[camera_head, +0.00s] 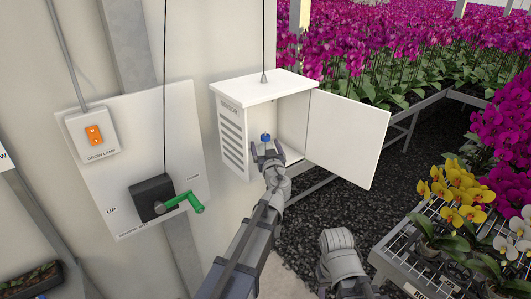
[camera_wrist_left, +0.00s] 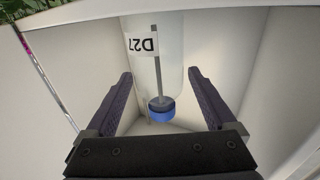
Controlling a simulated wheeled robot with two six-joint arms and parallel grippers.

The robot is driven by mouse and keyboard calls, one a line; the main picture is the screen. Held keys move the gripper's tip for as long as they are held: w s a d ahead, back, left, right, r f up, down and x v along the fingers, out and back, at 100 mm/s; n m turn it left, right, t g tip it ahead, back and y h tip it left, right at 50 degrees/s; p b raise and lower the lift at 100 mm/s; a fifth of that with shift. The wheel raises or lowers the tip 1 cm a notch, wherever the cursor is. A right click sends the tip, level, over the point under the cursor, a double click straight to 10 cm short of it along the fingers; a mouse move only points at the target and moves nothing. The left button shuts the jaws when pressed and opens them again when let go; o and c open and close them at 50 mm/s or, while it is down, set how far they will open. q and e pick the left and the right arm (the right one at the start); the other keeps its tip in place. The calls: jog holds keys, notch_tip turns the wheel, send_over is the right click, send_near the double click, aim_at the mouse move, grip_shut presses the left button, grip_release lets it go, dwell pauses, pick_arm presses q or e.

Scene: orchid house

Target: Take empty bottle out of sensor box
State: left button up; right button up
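The white sensor box (camera_head: 232,135) hangs on the wall with its door (camera_head: 345,140) swung open to the right. My left gripper (camera_head: 267,150) is at the box's opening, with a blue cap (camera_head: 265,137) just beyond it. In the left wrist view, a pale see-through bottle (camera_wrist_left: 172,75) with a blue cap (camera_wrist_left: 160,110) shows between the spread fingers of the left gripper (camera_wrist_left: 160,75). Neither finger visibly touches it. A grey rod and a label reading D27, upside down, show at the bottle. My right arm shows at the bottom right of the head view; its gripper is out of frame.
A panel (camera_head: 110,200) with a green crank handle (camera_head: 185,203) and a grow-lamp switch (camera_head: 93,135) is left of the box. A wire rack with yellow orchids (camera_head: 460,190) stands at right. Dark gravel floor lies between them.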

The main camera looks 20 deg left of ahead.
pick_arm(q)
jog(key=c, duration=1.2)
jog(key=shift+r, duration=0.15)
notch_tip(320, 180, up, 10)
jog(key=p, duration=1)
